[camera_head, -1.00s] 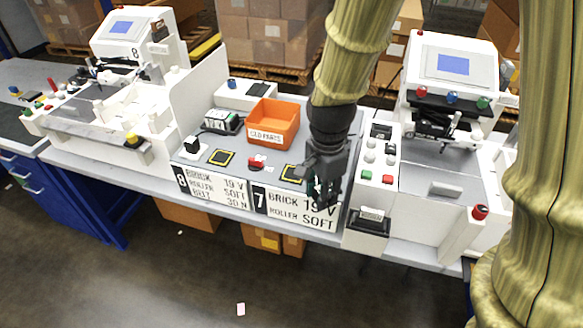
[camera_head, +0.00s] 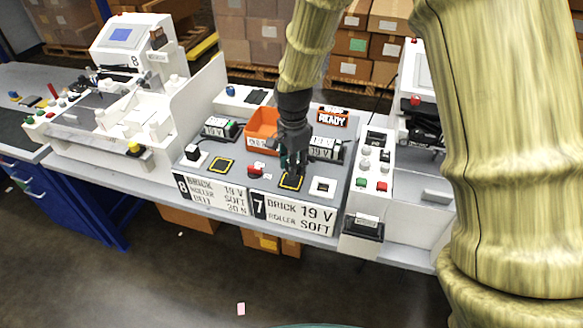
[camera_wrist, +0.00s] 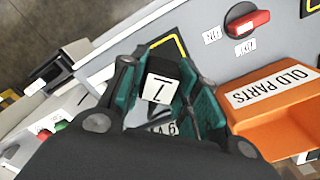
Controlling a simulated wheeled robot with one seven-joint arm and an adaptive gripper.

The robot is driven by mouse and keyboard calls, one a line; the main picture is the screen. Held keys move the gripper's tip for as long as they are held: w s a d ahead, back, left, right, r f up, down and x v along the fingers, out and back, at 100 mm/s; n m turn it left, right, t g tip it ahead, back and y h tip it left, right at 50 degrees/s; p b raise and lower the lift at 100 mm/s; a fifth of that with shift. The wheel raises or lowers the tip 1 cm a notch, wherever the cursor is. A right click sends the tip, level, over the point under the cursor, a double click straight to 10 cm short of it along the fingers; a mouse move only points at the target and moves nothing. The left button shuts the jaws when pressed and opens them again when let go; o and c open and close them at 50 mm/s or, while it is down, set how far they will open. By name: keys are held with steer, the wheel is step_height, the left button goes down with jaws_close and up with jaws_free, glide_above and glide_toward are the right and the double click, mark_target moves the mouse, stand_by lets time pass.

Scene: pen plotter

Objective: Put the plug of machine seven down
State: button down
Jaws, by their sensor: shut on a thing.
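My gripper (camera_head: 293,163) is shut on the plug of machine seven (camera_wrist: 160,88), a dark block with a white label reading 7 in the wrist view. In the head view the plug is mostly hidden by my fingers. My gripper (camera_wrist: 155,95) is over the yellow-outlined black square (camera_head: 290,182) on machine seven's side of the panel. I cannot tell whether the plug touches the surface. The white socket (camera_head: 322,187) right of the square shows with no plug in it.
The orange OLD PARTS bin (camera_head: 262,128) stands close behind my gripper. A red switch (camera_head: 256,170) is left of the square. A power brick (camera_head: 325,149) lies to the right. Machine eight's plug (camera_head: 192,153) and square (camera_head: 221,165) are further left.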

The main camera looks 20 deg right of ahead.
steer(key=shift+w, duration=0.5)
steer(key=shift+f+p, duration=0.95)
steer(key=shift+f, duration=0.85)
steer(key=shift+f, duration=0.15)
steer(key=c, duration=1.1)
jaws_free()
steer(key=shift+o, duration=0.2)
steer(key=shift+r+b, duration=1.45)
steer(key=shift+r, duration=4.7)
